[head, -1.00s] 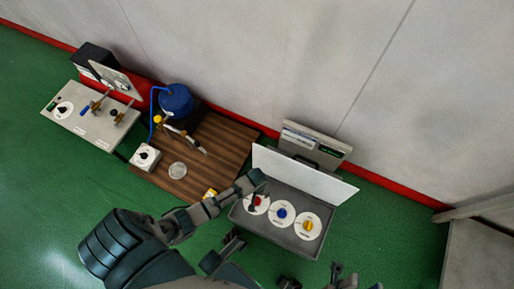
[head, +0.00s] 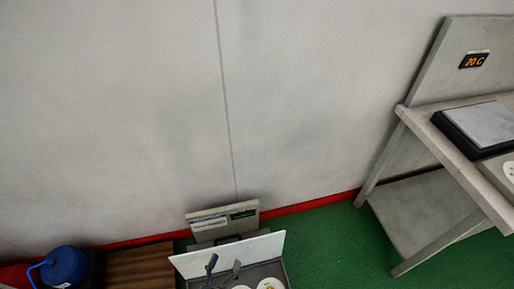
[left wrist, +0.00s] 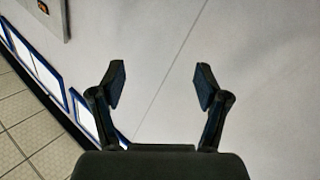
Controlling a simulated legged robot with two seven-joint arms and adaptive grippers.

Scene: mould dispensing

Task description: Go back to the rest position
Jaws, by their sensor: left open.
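The rest of my left arm is below the head view's edge. My right gripper is not in view.
The case has a raised white lid (head: 228,256) and white dials (head: 271,284). A blue container (head: 64,267) and wooden board (head: 140,266) are at lower left. Green floor (head: 335,240) lies between.

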